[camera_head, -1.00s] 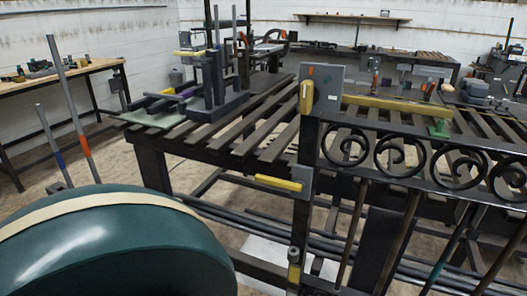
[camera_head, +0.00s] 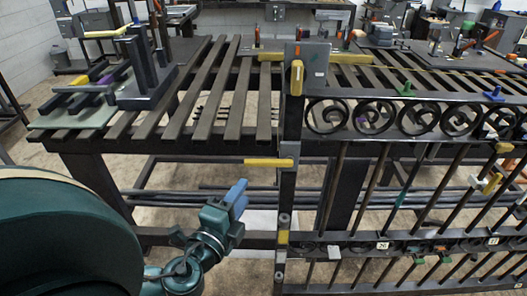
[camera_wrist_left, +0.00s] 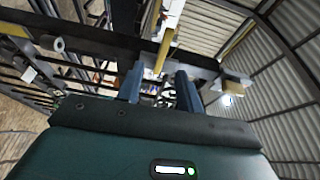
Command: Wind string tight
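The scroll gate (camera_head: 380,118) stands upright on the right, with a row of dark scrolls over slanted bars. Its left post (camera_head: 285,210) carries a grey plate (camera_head: 308,66) with a yellow handle (camera_head: 296,78), and a yellow bar (camera_head: 268,162) lower down. A thin yellowish line (camera_head: 450,69), possibly the string, runs above the scrolls. My left gripper (camera_head: 238,197) has blue fingers and is left of the post, below the lower yellow bar. In the left wrist view, its fingers (camera_wrist_left: 160,92) are apart and look empty, with a yellow bar (camera_wrist_left: 161,56) beyond. My right gripper is out of view.
A slatted dark bench (camera_head: 207,98) lies behind the gate, with a dark upright fixture (camera_head: 146,85) on its left. Dark rails (camera_head: 180,205) run low behind my left gripper. Small coloured clamps (camera_head: 405,89) sit along the gate's top.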

